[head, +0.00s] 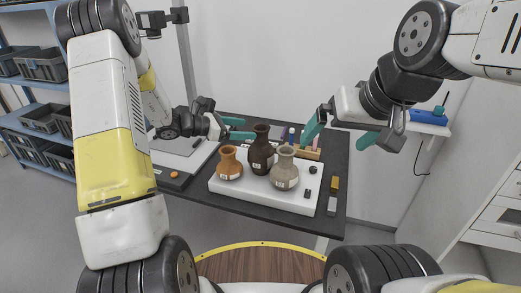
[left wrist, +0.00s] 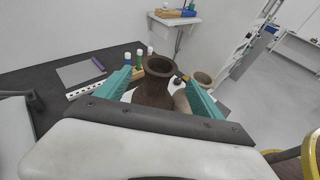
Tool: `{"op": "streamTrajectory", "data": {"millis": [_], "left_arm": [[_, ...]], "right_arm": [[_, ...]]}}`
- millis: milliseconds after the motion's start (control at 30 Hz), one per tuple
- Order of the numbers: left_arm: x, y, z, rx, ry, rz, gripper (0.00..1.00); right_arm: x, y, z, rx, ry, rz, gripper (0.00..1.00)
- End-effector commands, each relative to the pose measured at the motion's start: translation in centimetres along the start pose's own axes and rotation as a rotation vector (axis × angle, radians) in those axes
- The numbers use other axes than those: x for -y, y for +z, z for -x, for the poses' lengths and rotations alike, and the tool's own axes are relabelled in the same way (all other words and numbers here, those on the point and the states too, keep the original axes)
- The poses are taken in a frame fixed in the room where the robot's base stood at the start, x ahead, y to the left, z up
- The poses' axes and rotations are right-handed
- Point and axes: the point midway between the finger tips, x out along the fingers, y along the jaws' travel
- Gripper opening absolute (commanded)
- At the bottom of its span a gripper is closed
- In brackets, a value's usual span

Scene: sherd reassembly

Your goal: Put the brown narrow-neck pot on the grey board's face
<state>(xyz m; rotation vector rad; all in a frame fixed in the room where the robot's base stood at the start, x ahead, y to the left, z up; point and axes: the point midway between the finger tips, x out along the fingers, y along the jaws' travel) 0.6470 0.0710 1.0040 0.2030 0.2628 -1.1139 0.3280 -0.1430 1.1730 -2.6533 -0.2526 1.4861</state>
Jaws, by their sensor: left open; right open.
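The dark brown narrow-neck pot (head: 261,152) stands upright on a white slab, between an orange-brown pot (head: 229,164) and a grey-beige pot (head: 284,170). A light grey board (head: 188,152) lies at the table's left, partly hidden by my left arm. My left gripper (head: 244,128) is open near the neck of the dark brown pot. In the left wrist view, this pot (left wrist: 156,88) shows between its spread teal fingers (left wrist: 160,92), with no clear grip on it. The beige pot (left wrist: 202,78) is behind the right finger. My right gripper (head: 338,136) is open and empty, right of the pots.
The white slab (head: 265,197) also carries small dark items at its right. Small bottles and a wooden block (head: 308,153) stand behind the pots. A yellow block (head: 335,184) lies on the dark table (head: 262,213) at right. Shelves with bins (head: 40,65) stand far left.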

Motion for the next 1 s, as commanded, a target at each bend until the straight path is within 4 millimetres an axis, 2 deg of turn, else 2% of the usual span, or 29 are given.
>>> {"op": "streamTrajectory", "data": {"millis": [133, 467, 700, 967, 1000], "left_arm": [[-0.8, -0.8, -0.9, 0.014, 0.02, 0.041, 0.77], [-0.5, -1.0, -4.1, 0.013, 0.017, 0.039, 0.77], [-0.2, -1.4, -7.6, 0.013, 0.016, 0.038, 0.77], [-0.4, -1.4, -8.1, 0.013, 0.019, 0.037, 0.77], [-0.4, -1.4, -8.1, 0.013, 0.019, 0.037, 0.71]], "right_arm": [[0.0, 0.0, 0.0, 0.0, 0.0, 0.0, 1.0], [0.0, 0.0, 0.0, 0.0, 0.0, 0.0, 1.0], [0.0, 0.0, 0.0, 0.0, 0.0, 0.0, 1.0], [0.0, 0.0, 0.0, 0.0, 0.0, 0.0, 1.0], [0.0, 0.0, 0.0, 0.0, 0.0, 0.0, 1.0]]}}
